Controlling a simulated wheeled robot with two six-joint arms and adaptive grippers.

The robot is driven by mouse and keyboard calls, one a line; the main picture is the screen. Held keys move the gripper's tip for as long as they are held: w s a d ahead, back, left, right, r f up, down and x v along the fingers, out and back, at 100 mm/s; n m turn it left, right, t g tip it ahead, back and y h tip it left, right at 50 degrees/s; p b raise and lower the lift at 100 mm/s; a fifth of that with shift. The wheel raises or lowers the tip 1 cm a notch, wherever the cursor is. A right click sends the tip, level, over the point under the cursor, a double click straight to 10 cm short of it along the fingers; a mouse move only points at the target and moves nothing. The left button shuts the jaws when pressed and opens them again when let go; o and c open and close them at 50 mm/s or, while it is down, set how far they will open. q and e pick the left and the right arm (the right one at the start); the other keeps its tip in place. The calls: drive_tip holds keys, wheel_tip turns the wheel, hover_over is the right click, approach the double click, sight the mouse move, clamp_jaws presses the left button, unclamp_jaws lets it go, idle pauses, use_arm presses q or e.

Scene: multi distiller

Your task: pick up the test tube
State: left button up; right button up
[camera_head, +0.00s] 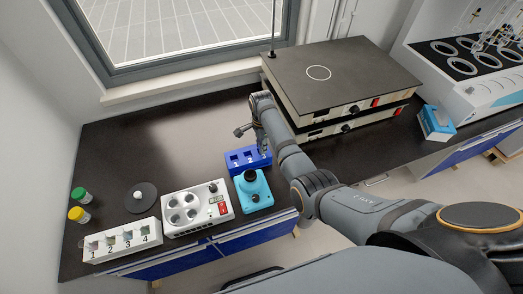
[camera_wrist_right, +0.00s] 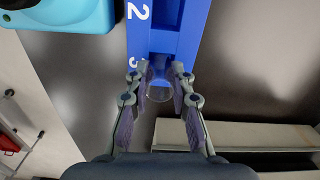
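The blue rack (camera_head: 238,170) stands near the middle of the dark bench, with numbered slots; it also shows in the right wrist view (camera_wrist_right: 165,42). A clear test tube (camera_wrist_right: 159,93) is at the slot end near the number 3. My right gripper (camera_wrist_right: 162,78) has its two fingers on either side of the tube, pads close against it, and looks shut on it. In the head view my right gripper (camera_head: 264,150) is at the rack's right end, partly covered by my forearm. The tube cannot be made out there. My left gripper is out of view.
A cyan device (camera_head: 254,196) stands close in front of the rack. A white device with round wells (camera_head: 196,207) and a white numbered rack (camera_head: 121,241) are to the left. Black-topped plates (camera_head: 340,73) stand at the back right. The bench's back left is clear.

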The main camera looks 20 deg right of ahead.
clamp_jaws()
